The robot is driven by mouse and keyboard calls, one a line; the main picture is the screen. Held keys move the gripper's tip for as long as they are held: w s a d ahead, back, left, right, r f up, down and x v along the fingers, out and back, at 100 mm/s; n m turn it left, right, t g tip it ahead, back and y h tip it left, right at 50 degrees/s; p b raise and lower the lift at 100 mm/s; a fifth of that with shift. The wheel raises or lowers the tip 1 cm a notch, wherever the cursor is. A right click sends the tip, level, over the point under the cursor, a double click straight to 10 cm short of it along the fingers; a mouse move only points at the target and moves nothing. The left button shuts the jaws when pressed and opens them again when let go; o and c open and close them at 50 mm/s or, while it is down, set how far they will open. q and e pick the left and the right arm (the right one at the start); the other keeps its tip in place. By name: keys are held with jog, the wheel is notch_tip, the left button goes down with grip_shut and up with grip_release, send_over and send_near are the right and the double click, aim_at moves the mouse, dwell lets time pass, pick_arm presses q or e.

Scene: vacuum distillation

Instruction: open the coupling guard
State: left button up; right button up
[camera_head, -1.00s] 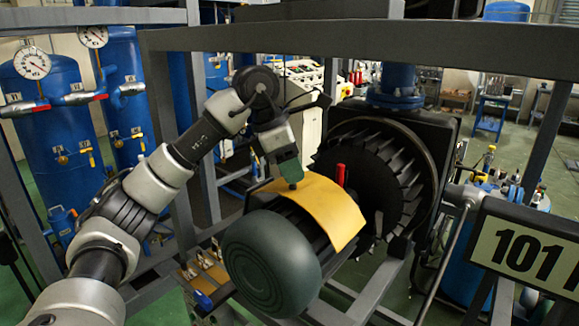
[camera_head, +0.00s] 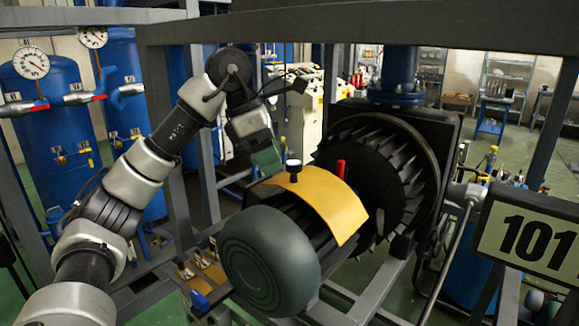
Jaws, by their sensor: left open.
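The coupling guard (camera_head: 328,203) is a yellow curved cover, seen in the head view over the shaft between the dark green motor (camera_head: 268,262) and the black finned wheel (camera_head: 390,175). A black knob with a white top (camera_head: 293,170) stands on the guard's left part. My left gripper (camera_head: 268,162) is open, just left of the knob and apart from it in the picture. Its fingers are small and partly hidden behind the guard's upper edge. My right gripper is not in view.
A red handle (camera_head: 340,169) stands upright behind the guard. Grey frame bars (camera_head: 370,25) run above and around the machine. A 101 sign (camera_head: 535,240) is at the right. Blue tanks (camera_head: 50,120) with gauges stand at the left.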

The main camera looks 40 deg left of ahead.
pick_arm(q)
jog(key=s+a+b, duration=0.1)
jog(key=s+a, duration=0.4)
jog(key=a, duration=0.1)
jog(key=shift+s+a, duration=0.25)
jog(key=shift+s, duration=0.1)
